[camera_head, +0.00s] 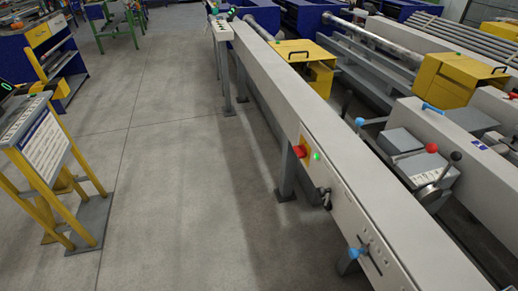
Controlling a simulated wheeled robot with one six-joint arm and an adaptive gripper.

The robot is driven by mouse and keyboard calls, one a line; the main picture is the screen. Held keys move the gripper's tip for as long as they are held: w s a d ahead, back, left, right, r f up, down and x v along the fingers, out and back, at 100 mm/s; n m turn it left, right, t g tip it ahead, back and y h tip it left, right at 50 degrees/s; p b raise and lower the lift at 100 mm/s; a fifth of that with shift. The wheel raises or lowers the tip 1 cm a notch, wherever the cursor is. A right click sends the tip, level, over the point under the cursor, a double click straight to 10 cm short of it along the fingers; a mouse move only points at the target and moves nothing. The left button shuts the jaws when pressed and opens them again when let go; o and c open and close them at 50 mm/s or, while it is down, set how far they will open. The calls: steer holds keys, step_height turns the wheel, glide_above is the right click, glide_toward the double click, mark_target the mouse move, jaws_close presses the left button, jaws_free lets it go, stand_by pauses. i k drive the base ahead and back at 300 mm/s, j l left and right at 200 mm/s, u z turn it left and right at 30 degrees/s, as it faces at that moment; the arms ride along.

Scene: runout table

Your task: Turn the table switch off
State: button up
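The long grey runout table (272,78) runs from the top middle to the bottom right. On its side face is a yellow plate with a red knob (299,151), which looks like a switch. A green light (317,156) glows just right of the knob. Lower on the same face is a dark handle (325,197). Nearer still, a blue-tipped lever (358,252) sits by a slot with small marks. Which of these the task calls the table switch is not labelled legibly. My gripper is not in view.
Open concrete floor (180,150) lies left of the table. A yellow stand with a sloped panel (40,145) is at the left edge. Grey table legs (285,170) reach the floor. Right of the table stands a machine with blue, red and black-knobbed levers (432,165).

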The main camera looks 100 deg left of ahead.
mark_target(300, 151)
steer(key=u, duration=3.05)
steer(key=i+j, duration=0.2)
steer(key=i, duration=0.2)
steer(key=i+j+z, duration=0.15)
steer(key=i, duration=0.2)
